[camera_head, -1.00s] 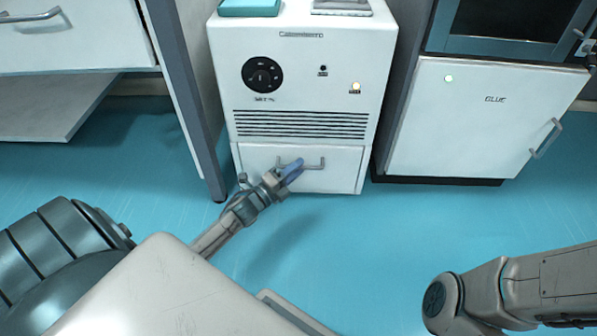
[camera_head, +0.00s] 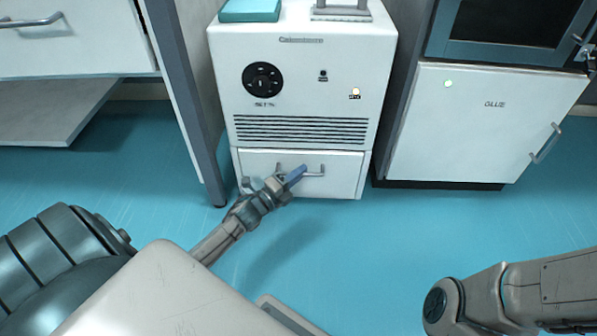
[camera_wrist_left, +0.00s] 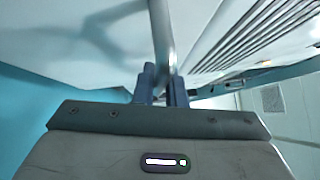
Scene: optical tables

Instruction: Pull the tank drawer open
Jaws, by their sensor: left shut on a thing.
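The tank drawer (camera_head: 335,181) is the white front at the bottom of a white cabinet, below a black vent grille. Its grey bar handle (camera_head: 316,174) runs across the upper part of the front. My left gripper (camera_head: 296,176) reaches in from the lower left and is shut on the left part of the handle. In the left wrist view the fingers (camera_wrist_left: 160,84) close around the handle bar (camera_wrist_left: 162,40). The drawer's sides are hidden, so any gap behind its front is hard to tell. My right arm shows at the lower right, its gripper out of view.
The white cabinet (camera_head: 300,75) has a black dial and a lit lamp. A blue-grey table leg (camera_head: 185,100) stands close on its left. A white cabinet marked "GLUE" (camera_head: 470,130) stands to the right. The blue floor (camera_head: 370,240) in front is clear.

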